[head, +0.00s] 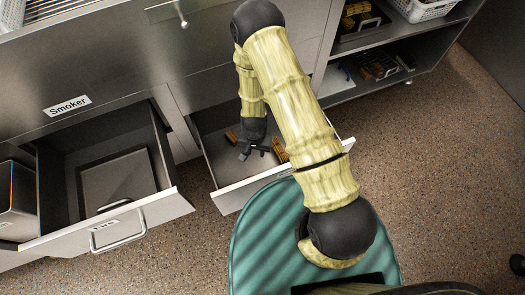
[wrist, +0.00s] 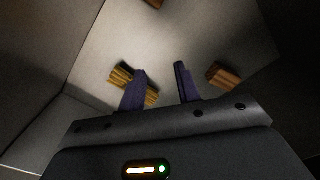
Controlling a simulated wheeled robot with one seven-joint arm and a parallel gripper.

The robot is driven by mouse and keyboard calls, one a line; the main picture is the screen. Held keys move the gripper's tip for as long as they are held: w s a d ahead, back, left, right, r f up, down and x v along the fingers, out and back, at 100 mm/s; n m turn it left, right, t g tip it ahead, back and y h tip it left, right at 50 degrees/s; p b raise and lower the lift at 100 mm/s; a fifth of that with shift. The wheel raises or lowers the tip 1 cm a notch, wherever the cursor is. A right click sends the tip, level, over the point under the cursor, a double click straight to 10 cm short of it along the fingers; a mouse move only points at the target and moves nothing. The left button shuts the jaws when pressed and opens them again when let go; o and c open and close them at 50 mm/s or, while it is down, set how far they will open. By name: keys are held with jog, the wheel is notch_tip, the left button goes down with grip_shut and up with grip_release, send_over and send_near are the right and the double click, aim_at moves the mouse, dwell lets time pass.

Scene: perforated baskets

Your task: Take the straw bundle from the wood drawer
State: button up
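The wood drawer (head: 243,191) is pulled open at the centre of the head view. My gripper (head: 256,152) is down inside it, fingers apart. In the wrist view, a yellowish straw bundle (wrist: 120,75) lies on the drawer floor at the left finger, which covers part of it. The space between the fingertips (wrist: 161,69) shows only bare floor. I cannot tell whether the finger touches the bundle. A brown wood bundle (wrist: 224,76) lies right of the right finger. Another brown piece (wrist: 153,3) is at the top edge. In the head view I cannot pick out the straw bundle.
Brown pieces show in the drawer at its left (head: 231,136) and right (head: 280,150). A second open drawer (head: 170,207), left, holds a flat grey box (head: 118,180). Shelves (head: 437,50) with a white basket (head: 424,8) stand upper right.

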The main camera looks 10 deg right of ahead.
jog(key=o, duration=0.5)
jog(key=w+d+r+n+b, duration=0.2)
jog(key=w+d+n+b, duration=0.1)
jog(key=d, duration=0.1)
jog(key=shift+w+d, duration=0.2)
jog(key=shift+d, duration=0.05)
notch_tip(320, 180, up, 5)
jog(key=n+b, duration=0.4)
send_over(280, 148)
jog(key=shift+a, duration=0.1)
notch_tip(280, 148, down, 12)
jog(key=b, duration=0.6)
jog(key=shift+f+b, duration=0.1)
jog(key=shift+b, duration=0.3)
notch_tip(280, 148, down, 5)
jog(key=b, duration=0.4)
jog(key=shift+f+b, duration=0.15)
jog(key=shift+b, duration=0.15)
